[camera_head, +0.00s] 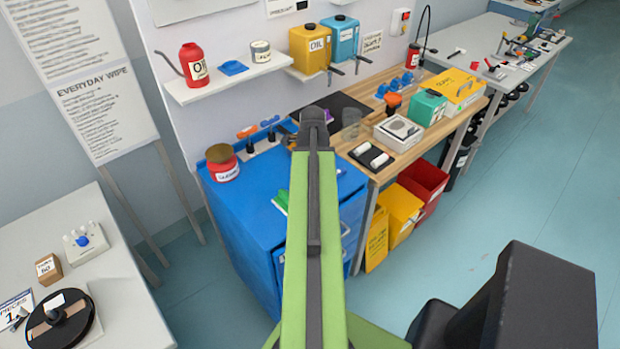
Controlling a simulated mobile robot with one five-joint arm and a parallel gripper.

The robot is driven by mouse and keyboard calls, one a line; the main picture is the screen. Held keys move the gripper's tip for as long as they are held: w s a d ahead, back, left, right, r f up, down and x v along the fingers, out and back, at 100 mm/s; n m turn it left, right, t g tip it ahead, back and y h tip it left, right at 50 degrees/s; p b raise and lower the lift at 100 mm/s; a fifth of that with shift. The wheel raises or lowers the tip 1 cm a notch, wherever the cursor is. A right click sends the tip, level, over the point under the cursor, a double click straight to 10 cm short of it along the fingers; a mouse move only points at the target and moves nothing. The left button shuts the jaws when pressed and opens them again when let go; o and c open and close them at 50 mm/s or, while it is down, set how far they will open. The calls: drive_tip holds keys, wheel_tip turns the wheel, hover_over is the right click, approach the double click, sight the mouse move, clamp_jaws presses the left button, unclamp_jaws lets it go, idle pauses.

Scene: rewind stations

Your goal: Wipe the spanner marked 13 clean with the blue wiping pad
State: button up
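A small blue item (233,67) lies on the white wall shelf between a red oil can and a grey tin; it may be the blue wiping pad, but it is too small to be sure. I cannot make out a spanner marked 13. My green arm reaches away from me over the blue cabinet (245,225), and its dark end (313,117) shows in front of a black mat. My gripper's fingers cannot be made out there, and the arm hides part of the cabinet top and bench.
The wooden bench (408,152) holds a teal box (428,107), a yellow box (455,88) and a black-and-white pad. A red tin (223,165) and a green item (281,200) stand on the cabinet. Yellow and red bins sit below.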

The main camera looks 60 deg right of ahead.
drive_tip(key=shift+s, duration=0.1)
drive_tip(key=shift+s+a+f, duration=0.15)
drive_tip(key=shift+s+a, duration=0.3)
drive_tip(key=shift+s, duration=0.4)
drive_tip(key=shift+w+d, duration=0.3)
drive_tip(key=shift+w, duration=0.35)
drive_tip(key=shift+w+d, duration=0.25)
drive_tip(key=shift+w, duration=0.4)
drive_tip(key=shift+w+d, duration=0.3)
drive_tip(key=shift+w, duration=0.35)
drive_tip(key=shift+s+a, duration=0.4)
drive_tip(key=shift+s, duration=0.4)
drive_tip(key=shift+s+a, duration=0.2)
drive_tip(key=shift+s, duration=0.35)
drive_tip(key=shift+s+a, duration=0.2)
drive_tip(key=shift+s, duration=0.35)
wheel_tip(320, 180, up, 7)
drive_tip(key=p, duration=0.7)
drive_tip(key=shift+r, duration=0.2)
drive_tip(key=shift+f, duration=0.1)
